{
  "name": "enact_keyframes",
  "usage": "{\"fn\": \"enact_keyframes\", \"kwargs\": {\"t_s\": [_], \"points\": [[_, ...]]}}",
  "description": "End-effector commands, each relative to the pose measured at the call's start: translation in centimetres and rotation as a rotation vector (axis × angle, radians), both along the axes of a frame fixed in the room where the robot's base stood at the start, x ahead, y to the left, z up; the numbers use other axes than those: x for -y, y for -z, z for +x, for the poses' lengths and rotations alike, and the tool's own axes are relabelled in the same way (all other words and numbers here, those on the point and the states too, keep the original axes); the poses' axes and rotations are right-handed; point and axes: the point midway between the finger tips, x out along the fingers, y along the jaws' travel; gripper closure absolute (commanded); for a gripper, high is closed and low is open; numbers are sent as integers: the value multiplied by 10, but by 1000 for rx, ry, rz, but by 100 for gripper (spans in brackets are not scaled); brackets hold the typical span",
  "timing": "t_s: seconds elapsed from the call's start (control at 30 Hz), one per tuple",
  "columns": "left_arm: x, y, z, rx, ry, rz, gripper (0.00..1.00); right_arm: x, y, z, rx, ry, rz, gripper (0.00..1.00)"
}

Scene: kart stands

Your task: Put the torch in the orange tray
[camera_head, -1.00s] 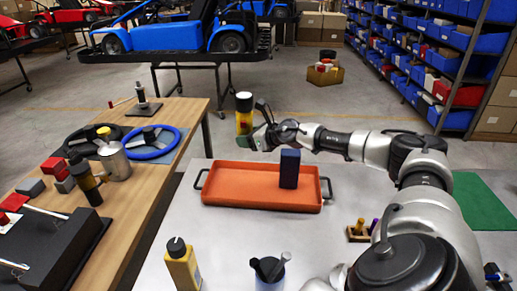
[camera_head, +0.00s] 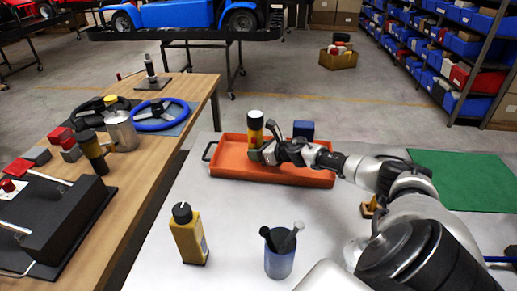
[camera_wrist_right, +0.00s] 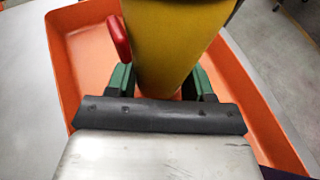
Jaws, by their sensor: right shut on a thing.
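The orange tray (camera_head: 225,162) lies on the grey table. The torch and gripper are over the tray's inside, near its middle. The tray (camera_wrist_right: 85,70) also shows around the torch in the wrist view. The torch's lower end is hidden, so I cannot tell whether it touches the tray floor. My left gripper is out of view.
A yellow bottle (camera_head: 188,236) and a blue cup (camera_head: 280,262) with tools stand in front. A green mat (camera_head: 470,180) lies right. A wooden bench (camera_head: 150,165) with steering wheels stands left.

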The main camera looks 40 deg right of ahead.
Motion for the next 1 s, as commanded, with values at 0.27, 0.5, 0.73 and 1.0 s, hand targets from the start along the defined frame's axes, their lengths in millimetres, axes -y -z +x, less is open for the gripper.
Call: {"fn": "enact_keyframes", "kwargs": {"t_s": [0.27, 0.5, 0.73, 1.0], "points": [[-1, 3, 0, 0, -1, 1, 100, 0, 18, 0, 2, 1, 0, 79], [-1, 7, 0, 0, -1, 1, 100, 0, 22, 0, 2, 0, 0, 79], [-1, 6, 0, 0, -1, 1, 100, 0, 22, 0, 1, 0, 0, 22], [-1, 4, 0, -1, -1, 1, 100, 0, 19, 0, 1, 0, 0, 22]]}}
